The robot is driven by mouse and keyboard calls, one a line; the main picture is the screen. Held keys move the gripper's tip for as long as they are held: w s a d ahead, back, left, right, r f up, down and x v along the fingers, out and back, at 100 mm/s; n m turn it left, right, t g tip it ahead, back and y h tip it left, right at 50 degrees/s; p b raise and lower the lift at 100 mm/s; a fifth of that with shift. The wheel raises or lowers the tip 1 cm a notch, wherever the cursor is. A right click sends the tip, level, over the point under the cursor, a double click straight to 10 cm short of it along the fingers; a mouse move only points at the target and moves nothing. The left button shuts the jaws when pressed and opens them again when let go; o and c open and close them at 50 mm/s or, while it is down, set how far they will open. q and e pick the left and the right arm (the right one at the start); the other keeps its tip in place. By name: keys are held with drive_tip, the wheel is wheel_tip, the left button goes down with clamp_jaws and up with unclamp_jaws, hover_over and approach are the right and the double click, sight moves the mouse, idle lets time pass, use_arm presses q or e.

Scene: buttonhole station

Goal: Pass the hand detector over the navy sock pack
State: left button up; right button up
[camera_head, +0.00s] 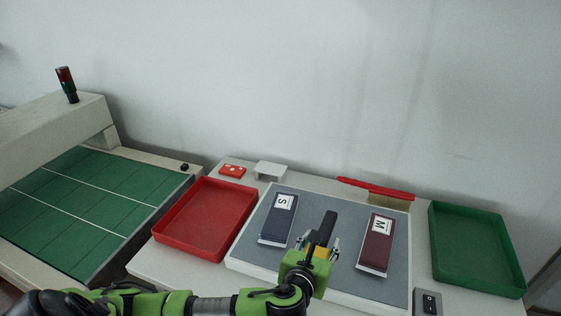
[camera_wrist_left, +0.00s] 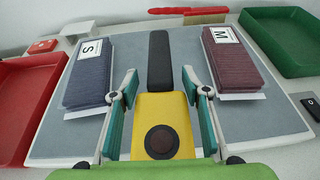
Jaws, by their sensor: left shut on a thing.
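The navy sock pack (camera_head: 279,217), with a white label reading S, lies on the grey mat (camera_head: 345,216); it also shows at the left in the wrist view (camera_wrist_left: 88,76). My left gripper (camera_head: 321,246) is shut on the yellow body of the hand detector (camera_wrist_left: 163,125). The detector's black paddle (camera_head: 326,226) points toward the wall, between the navy pack and the maroon sock pack (camera_head: 376,243), labelled M. The paddle is beside the navy pack, not over it. Its height above the mat is hard to tell. My right gripper is in neither view.
A red tray (camera_head: 160,241) stands left of the mat and a green tray (camera_head: 433,245) right. Behind are a red box (camera_head: 232,170), a white bracket (camera_head: 270,170) and a red bar (camera_head: 375,188). A switch box (camera_head: 428,302) sits front right; a green belt (camera_head: 85,205) lies left.

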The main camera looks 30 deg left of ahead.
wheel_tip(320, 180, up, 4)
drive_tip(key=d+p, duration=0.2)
drive_tip(key=p, duration=0.1)
use_arm(q)
drive_tip(key=shift+n+y, duration=0.3)
drive_tip(key=shift+y, duration=0.2)
drive_tip(key=shift+w+a+r+b, duration=0.25)
drive_tip(key=shift+w+a+r, duration=0.7)
drive_tip(key=shift+w+a, duration=1.6)
drive_tip(key=shift+w+a+r+b, duration=0.2)
drive_tip(key=shift+w+a+r, duration=1.1)
drive_tip(key=shift+a, duration=2.1)
drive_tip(key=shift+w+a+r+b, duration=0.25)
drive_tip(key=shift+w+a+r, duration=0.35)
drive_tip(key=shift+w+a, duration=2.1)
drive_tip(key=shift+s+a+f+b, duration=0.35)
drive_tip(key=shift+f+b, duration=0.25)
drive_tip(key=shift+b, duration=0.05)
wheel_tip(320, 180, down, 2)
drive_tip(key=b, duration=0.2)
drive_tip(key=shift+f+b, duration=0.15)
drive_tip(key=shift+b, duration=0.2)
drive_tip(key=shift+d+f+b, duration=0.1)
drive_tip(key=shift+f+b, duration=0.5)
drive_tip(key=shift+f, duration=0.6)
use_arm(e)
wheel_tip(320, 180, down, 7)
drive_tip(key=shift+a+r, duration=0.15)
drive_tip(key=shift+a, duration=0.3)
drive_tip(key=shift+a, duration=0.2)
